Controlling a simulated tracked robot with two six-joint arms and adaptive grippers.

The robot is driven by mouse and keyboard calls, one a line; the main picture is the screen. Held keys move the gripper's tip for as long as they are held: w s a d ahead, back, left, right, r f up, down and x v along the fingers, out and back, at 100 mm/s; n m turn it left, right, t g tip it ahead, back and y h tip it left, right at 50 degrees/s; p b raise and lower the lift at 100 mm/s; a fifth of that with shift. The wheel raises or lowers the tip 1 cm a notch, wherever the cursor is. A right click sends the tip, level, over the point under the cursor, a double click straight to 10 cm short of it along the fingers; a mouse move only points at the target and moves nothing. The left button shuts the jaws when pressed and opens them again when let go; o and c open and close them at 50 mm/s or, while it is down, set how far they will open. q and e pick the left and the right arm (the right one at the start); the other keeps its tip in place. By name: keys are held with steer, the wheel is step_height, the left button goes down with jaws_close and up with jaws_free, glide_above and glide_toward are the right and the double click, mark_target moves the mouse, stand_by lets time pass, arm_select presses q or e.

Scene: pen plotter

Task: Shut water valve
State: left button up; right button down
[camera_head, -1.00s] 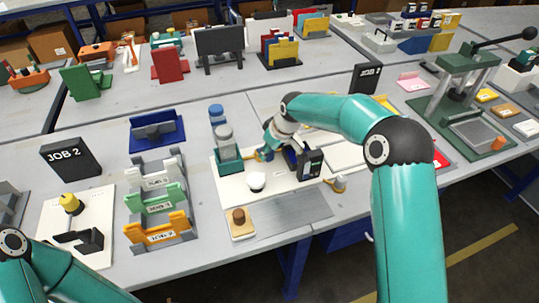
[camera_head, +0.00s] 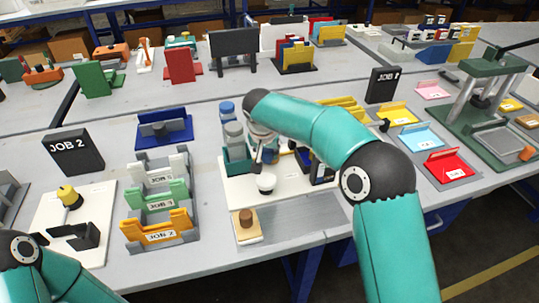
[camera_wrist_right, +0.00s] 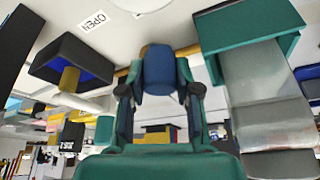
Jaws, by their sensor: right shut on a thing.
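My right gripper (camera_head: 262,160) is over the white board (camera_head: 238,190), beside the green holder. In the wrist view its two fingers (camera_wrist_right: 159,92) are closed around a blue handle (camera_wrist_right: 158,72), which I take to be the valve handle. A brass-yellow part shows behind the handle. A white label reading OPEN (camera_wrist_right: 93,21) is on the board to the left of the handle. In the head view the handle is hidden by my right arm and gripper. My left gripper is out of view; only part of the left arm shows at bottom left.
The green holder (camera_head: 238,165) with a grey bottle (camera_head: 235,135) stands close to the gripper. A black device (camera_head: 320,170) stands right of the gripper, partly behind my arm. A wooden block (camera_head: 246,238) lies at the front.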

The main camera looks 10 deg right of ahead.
steer(key=shift+w+a+m+h, duration=0.3)
steer(key=shift+a+m, duration=0.05)
steer(key=shift+m, duration=0.55)
steer(key=shift+r, duration=0.1)
steer(key=c, duration=0.8)
jaws_free()
steer(key=v, duration=0.7)
steer(key=shift+r, duration=0.4)
steer(key=shift+s+a, duration=0.1)
